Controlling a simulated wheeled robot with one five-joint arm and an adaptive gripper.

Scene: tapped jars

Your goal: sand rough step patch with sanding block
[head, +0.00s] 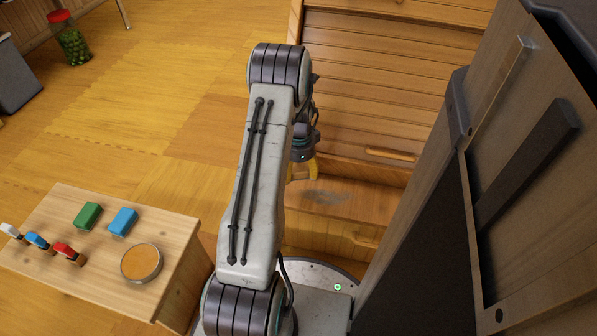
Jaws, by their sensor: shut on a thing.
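The wooden step (352,206) juts out at the foot of the slatted wooden front. A grey, rough-looking patch (326,196) shows on its top. My gripper (303,160) points down over the step, just behind and left of the patch in the picture. It is shut on a small yellow block (303,173), seemingly the sanding block, mostly hidden by my arm. I cannot tell whether the block touches the step.
A small wooden table (170,242) at lower left holds a green block (88,216), a blue block (122,221), several small colored-handled items and a round orange-topped tin (141,263). A jar (68,40) stands far left. A tall dark-and-wood cabinet (440,190) closes the right side.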

